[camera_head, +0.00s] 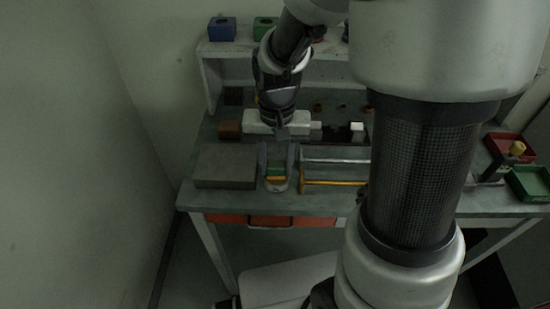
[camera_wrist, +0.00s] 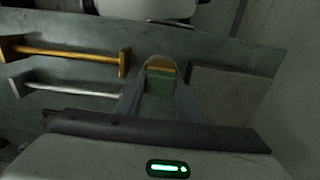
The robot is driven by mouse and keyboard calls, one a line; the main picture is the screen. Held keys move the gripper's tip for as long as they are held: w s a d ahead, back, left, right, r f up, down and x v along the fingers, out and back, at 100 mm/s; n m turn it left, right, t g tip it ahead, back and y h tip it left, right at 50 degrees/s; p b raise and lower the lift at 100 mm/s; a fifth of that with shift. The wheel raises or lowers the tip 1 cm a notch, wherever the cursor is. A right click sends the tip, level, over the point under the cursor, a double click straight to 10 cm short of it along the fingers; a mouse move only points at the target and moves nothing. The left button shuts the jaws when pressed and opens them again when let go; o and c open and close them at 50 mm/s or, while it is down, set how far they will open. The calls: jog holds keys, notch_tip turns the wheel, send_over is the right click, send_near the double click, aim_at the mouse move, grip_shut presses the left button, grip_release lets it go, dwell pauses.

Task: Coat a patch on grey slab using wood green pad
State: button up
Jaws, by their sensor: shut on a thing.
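The grey slab (camera_head: 225,166) lies flat on the table's left front and shows right of my fingers in the wrist view (camera_wrist: 222,98). My gripper (camera_head: 277,168) points down just right of the slab. Its two fingers are shut on the wood green pad (camera_head: 277,173), one on each side. In the wrist view the pad (camera_wrist: 159,80) shows a green part and a wood-coloured part between the fingers. A pale rounded rim (camera_head: 277,187) shows at the pad's front end. Whether the pad touches what lies below it, I cannot tell.
Right of my gripper are a silver bar (camera_head: 335,161) and a yellow bar (camera_head: 335,183) on end blocks. A brown block (camera_head: 229,130) stands behind the slab. Red (camera_head: 503,146) and green (camera_head: 531,184) trays are far right. A wall is close on the left.

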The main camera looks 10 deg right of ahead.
aim_at(276, 163)
dwell(0.5)
jog(key=shift+r+p, duration=2.95)
jog(key=shift+r, duration=0.5)
